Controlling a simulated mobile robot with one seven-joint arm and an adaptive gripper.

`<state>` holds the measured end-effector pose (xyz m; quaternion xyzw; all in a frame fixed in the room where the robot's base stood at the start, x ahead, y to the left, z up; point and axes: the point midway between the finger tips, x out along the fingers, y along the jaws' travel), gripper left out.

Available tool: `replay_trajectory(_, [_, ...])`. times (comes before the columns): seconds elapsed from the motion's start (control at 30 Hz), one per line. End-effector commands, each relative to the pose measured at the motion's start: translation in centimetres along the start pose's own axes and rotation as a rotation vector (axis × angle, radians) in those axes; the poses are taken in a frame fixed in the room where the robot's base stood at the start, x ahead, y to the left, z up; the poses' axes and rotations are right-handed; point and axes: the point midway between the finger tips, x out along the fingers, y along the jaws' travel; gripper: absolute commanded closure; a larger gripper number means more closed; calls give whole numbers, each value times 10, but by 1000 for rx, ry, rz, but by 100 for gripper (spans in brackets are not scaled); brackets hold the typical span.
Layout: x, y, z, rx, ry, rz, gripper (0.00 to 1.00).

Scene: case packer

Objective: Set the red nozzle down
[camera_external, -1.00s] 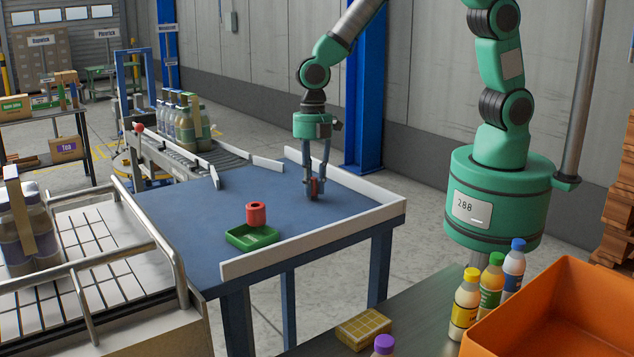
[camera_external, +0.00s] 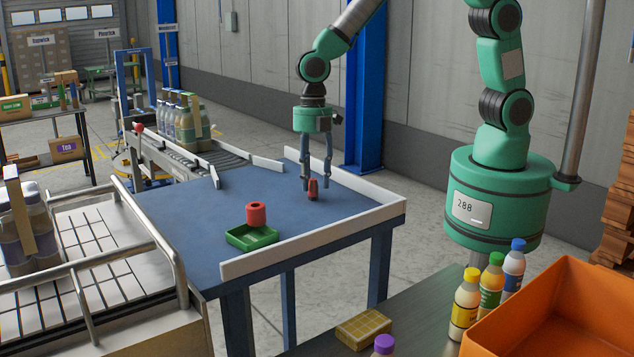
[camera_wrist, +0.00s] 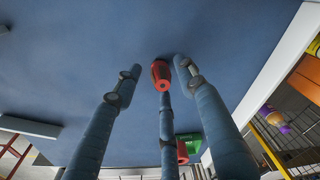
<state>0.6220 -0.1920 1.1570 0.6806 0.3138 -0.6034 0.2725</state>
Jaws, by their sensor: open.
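The small red nozzle (camera_external: 312,189) rests on the blue tabletop. It also shows in the wrist view (camera_wrist: 160,74) as a short red piece with a hole in its near end. My gripper (camera_external: 316,180) is low over the table with its fingers spread around the nozzle. In the wrist view, the fingers of my gripper (camera_wrist: 154,74) stand apart from the nozzle on its left and right. A third finger lies below it in the picture, and I cannot tell whether that one touches it.
White rails (camera_external: 315,240) edge the blue table (camera_external: 200,215). A conveyor with bottles (camera_external: 187,130) lies behind. The tabletop around the nozzle is clear.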

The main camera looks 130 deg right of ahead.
Motion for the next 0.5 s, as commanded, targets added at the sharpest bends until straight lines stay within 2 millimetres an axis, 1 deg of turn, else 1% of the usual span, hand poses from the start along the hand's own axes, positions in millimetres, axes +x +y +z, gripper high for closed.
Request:
replay_trajectory(0.3, [-52, 1, 0, 1, 2, 4, 59])
replay_trajectory(0.5, [-83, 1, 0, 1, 1, 4, 59])
